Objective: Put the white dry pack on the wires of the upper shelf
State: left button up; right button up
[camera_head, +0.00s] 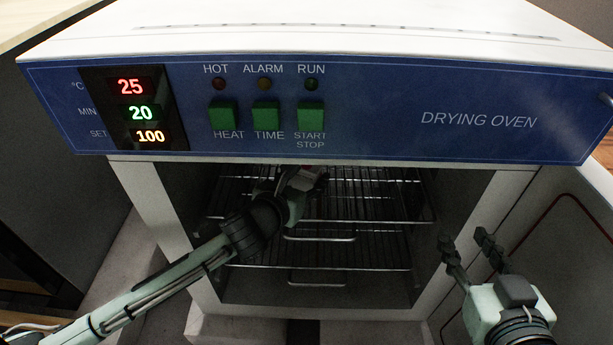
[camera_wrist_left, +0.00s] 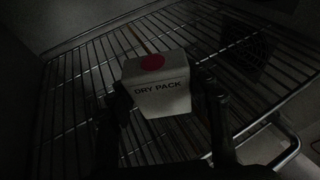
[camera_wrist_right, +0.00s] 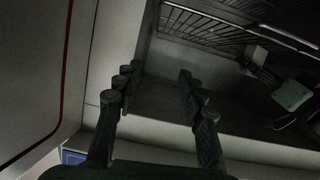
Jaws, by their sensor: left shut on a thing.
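The white dry pack (camera_wrist_left: 160,98), with a red dot and the words DRY PACK, sits between the fingers of my left gripper (camera_wrist_left: 160,88). My left gripper (camera_head: 304,178) is shut on it and reaches inside the oven, over the upper shelf (camera_head: 375,208). The shelf's wires (camera_wrist_left: 85,75) show behind and around the pack in the left wrist view. I cannot tell whether the pack touches them. In the head view the pack is mostly hidden by the gripper and the control panel. My right gripper (camera_head: 470,252) is open and empty, outside the oven at the right.
The drying oven (camera_head: 380,110) has its blue panel above the opening, and its top edge limits the view inside. A lower wire shelf (camera_head: 360,252) lies beneath. The open oven door (camera_head: 585,225) stands at the right, beside my right gripper. The shelf's right part looks clear.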

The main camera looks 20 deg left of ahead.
pick_arm(q)
jog(key=shift+f, duration=0.15)
jog(key=o, duration=1.3)
